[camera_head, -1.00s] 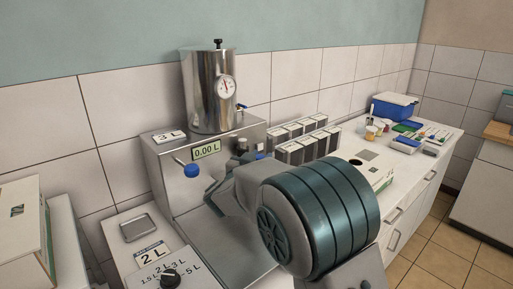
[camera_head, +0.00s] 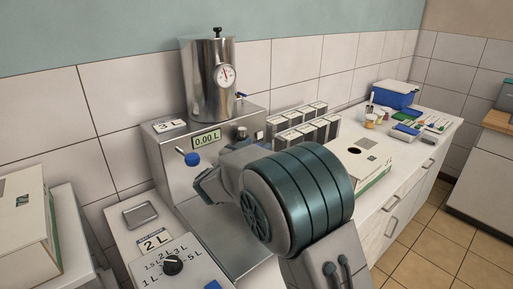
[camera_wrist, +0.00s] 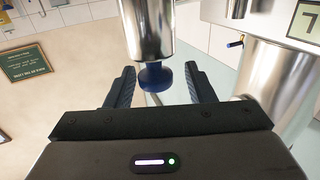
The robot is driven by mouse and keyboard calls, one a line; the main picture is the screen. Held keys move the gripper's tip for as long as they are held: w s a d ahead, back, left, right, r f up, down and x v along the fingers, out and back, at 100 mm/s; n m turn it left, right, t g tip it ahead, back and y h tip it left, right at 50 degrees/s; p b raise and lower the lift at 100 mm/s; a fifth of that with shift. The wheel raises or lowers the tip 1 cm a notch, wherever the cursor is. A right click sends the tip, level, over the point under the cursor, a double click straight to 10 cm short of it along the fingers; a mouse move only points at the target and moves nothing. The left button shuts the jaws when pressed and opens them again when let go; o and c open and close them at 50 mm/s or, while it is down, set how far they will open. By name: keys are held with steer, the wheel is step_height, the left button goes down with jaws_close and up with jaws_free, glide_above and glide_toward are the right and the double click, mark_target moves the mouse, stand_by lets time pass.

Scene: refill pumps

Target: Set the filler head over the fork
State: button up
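In the wrist view my gripper (camera_wrist: 159,68) is open, its two dark fingers apart. A steel cylinder with a dark blue rounded end (camera_wrist: 153,77) shows between the fingertips, with a gap on each side. I cannot tell whether it is the filler head. I cannot make out the fork.
A steel tank with a dial (camera_head: 207,85) stands on the machine. Several dark-and-white boxes (camera_head: 300,131) stand behind my arm. An open-holed carton (camera_head: 372,160) is at right. A selector panel (camera_head: 185,262) and a small metal tray (camera_head: 140,214) are at front left.

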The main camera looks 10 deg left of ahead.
steer(key=shift+s+f, duration=0.1)
steer(key=b+v, duration=0.2)
steer(key=v, duration=1.1)
steer(key=shift+s+a+b, duration=0.15)
steer(key=shift+s+b, duration=0.15)
steer(key=shift+b, duration=0.1)
steer(key=w+d+r+n+g+y, duration=0.25)
steer(key=d+n+y, duration=0.25)
steer(key=d+y, duration=0.4)
steer(key=s+d+f+g+h, duration=0.1)
steer(key=s+d+f+g, duration=0.2)
steer(key=s+d, duration=0.4)
steer(key=s+d+f+g+h, duration=0.1)
steer(key=s+d+f+g, duration=0.3)
steer(key=s+d, duration=0.3)
steer(key=s+d+f+m+g, duration=0.1)
steer(key=s+d+f+g, duration=0.3)
steer(key=s+d, duration=0.3)
steer(key=s+f, duration=0.1)
steer(key=s, duration=0.3)
steer(key=shift+d+f+h, duration=0.25)
steer(key=shift+d+h, duration=0.15)
